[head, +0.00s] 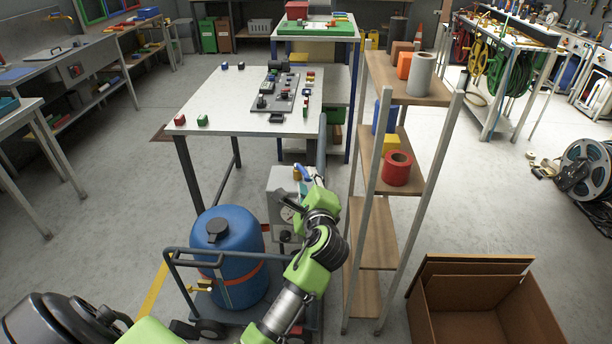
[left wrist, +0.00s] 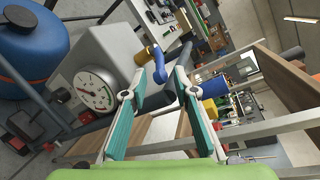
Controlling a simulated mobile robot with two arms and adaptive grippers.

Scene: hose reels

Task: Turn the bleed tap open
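The bleed tap appears as a blue lever (left wrist: 161,66) on a brass body (left wrist: 147,54), at the edge of a grey box with a round gauge (left wrist: 95,90). In the head view the blue lever (head: 303,172) shows just past my left gripper (head: 310,182), partly hidden by it. In the left wrist view my left gripper (left wrist: 160,82) is open. Its teal fingers stand apart, and the lever's lower end lies just ahead of the gap between the tips. Contact cannot be told. My right gripper is not in view.
A blue drum (head: 227,255) on a trolley stands left of the grey box (head: 285,185). A wooden shelf rack (head: 372,228) stands close on the right. A white worktable (head: 230,110) is behind. An open cardboard box (head: 470,310) lies on the floor at lower right.

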